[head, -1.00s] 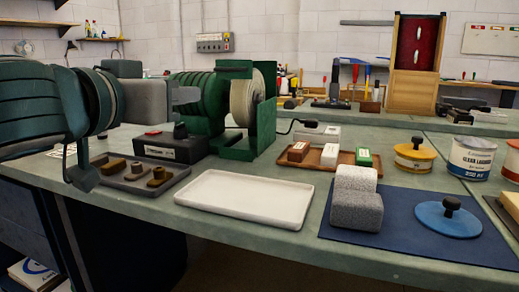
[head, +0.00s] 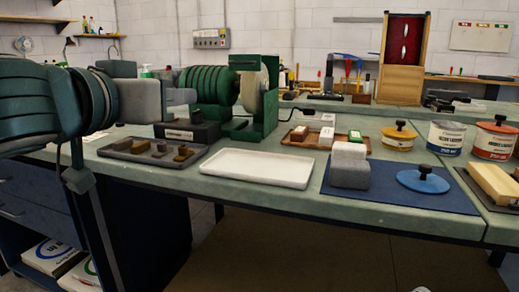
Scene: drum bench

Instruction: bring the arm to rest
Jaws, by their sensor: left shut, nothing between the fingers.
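My left arm comes in from the left edge, dark green with a grey gripper body. My left gripper (head: 182,97) points right, shut and empty, held above the bench top (head: 226,187) at its left part. It appears in front of the green bench machine (head: 207,87) and touches nothing that I can see. Below it are a dark tray (head: 118,152) with several small brown and grey pieces and a black box (head: 187,135) with a knob on top. My right gripper is not in view.
A white empty tray (head: 258,168) lies mid-bench. A blue mat (head: 400,189) holds a grey and white block (head: 349,167) and a blue disc with a knob (head: 427,181). Tins (head: 446,138) stand at the right. The floor before the bench is clear.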

